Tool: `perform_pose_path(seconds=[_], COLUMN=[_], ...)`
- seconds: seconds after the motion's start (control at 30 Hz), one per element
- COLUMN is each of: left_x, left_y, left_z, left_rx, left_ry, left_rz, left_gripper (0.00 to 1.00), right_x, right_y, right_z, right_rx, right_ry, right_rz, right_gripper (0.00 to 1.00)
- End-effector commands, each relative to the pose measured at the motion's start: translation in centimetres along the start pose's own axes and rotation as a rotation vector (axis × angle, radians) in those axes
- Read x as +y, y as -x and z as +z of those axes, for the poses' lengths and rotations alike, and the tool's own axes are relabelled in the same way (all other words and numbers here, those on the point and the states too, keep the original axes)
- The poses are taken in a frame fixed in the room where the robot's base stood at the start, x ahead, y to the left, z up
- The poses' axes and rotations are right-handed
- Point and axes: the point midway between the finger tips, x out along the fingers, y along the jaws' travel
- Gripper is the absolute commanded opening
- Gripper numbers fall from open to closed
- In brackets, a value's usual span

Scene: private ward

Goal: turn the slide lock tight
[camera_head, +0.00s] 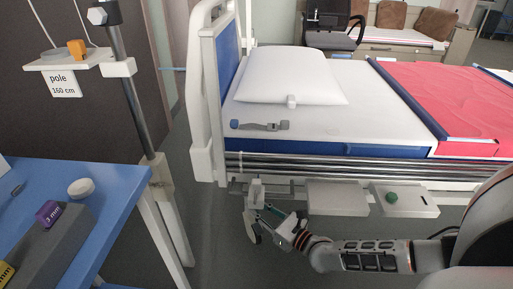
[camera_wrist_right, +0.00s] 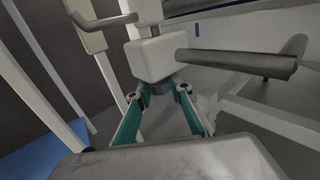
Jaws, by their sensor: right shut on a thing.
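A white block on the bed's side rail (camera_head: 257,189) appears to be the slide lock. It also shows in the right wrist view (camera_wrist_right: 153,58), with a grey bar running out to its right and a short grey knob (camera_wrist_right: 159,87) below it. My right gripper (camera_head: 263,209) is just below the block. In the right wrist view, my right gripper's two teal fingers (camera_wrist_right: 164,90) close around the knob from both sides. The fingertips partly hide the knob, and I cannot tell how far it is turned. My left gripper is not in view.
The bed (camera_head: 360,112) with a white pillow (camera_head: 288,72) stands above my right arm. A panel with a green knob (camera_head: 392,198) is on its side. A pole (camera_head: 133,95) and a blue table (camera_head: 115,187) with small items stand left. Floor shows between table and bed.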

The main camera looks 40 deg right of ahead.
Motion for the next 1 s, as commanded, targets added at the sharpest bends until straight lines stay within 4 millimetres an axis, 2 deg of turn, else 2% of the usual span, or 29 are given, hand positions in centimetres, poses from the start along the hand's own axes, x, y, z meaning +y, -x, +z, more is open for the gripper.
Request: perform_pose_path(seconds=[0.3, 0.83, 0.87, 0.9, 1.0], left_x=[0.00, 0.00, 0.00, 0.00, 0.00], left_y=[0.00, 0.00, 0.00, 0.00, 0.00], left_z=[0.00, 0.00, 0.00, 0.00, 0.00], left_rx=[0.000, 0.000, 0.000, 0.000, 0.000], left_ry=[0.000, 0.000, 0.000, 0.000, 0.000], left_rz=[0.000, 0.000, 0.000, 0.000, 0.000], left_gripper=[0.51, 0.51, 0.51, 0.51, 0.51], right_x=[-0.06, 0.01, 0.01, 0.01, 0.02], right_y=[-0.08, -0.10, -0.10, -0.10, -0.09], right_z=[0.09, 0.15, 0.16, 0.15, 0.13], right_rx=[-0.002, -0.004, -0.005, -0.005, -0.004], right_ry=[0.000, -0.002, -0.002, -0.002, -0.002], right_rz=[0.123, 0.146, 0.146, 0.146, 0.146], right_gripper=[0.00, 0.00, 0.25, 0.36, 0.38])
